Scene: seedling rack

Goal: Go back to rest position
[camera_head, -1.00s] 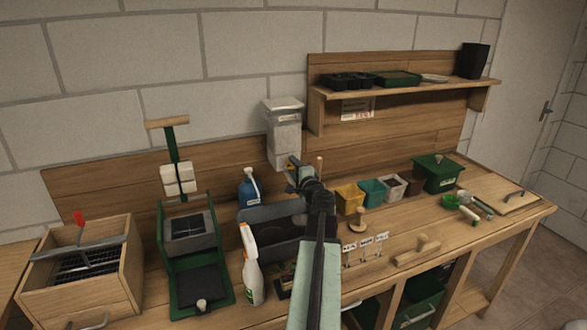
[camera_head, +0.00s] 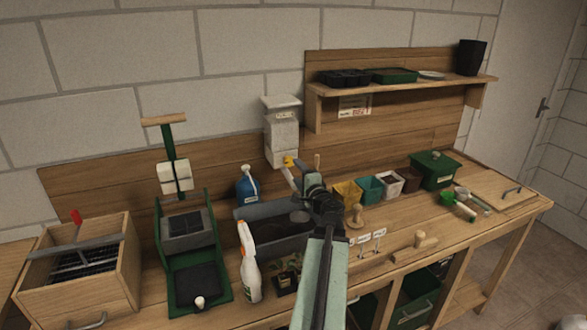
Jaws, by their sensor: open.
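My gripper (camera_head: 287,166) is at the end of my arm, which reaches up from the bottom middle over the workbench (camera_head: 465,232). It is small in view, in front of the white dispenser (camera_head: 282,135) on the back board and above the dark grey trough (camera_head: 268,210). Its jaws are open and I see nothing held between them. My arm hides part of the trough and some of the bench behind it.
A white spray bottle (camera_head: 250,265) and a blue bottle (camera_head: 247,185) stand left of my arm. The green press (camera_head: 170,250) and a wooden box (camera_head: 80,265) are further left. Coloured pots (camera_head: 370,189) stand right. A shelf (camera_head: 400,86) hangs above.

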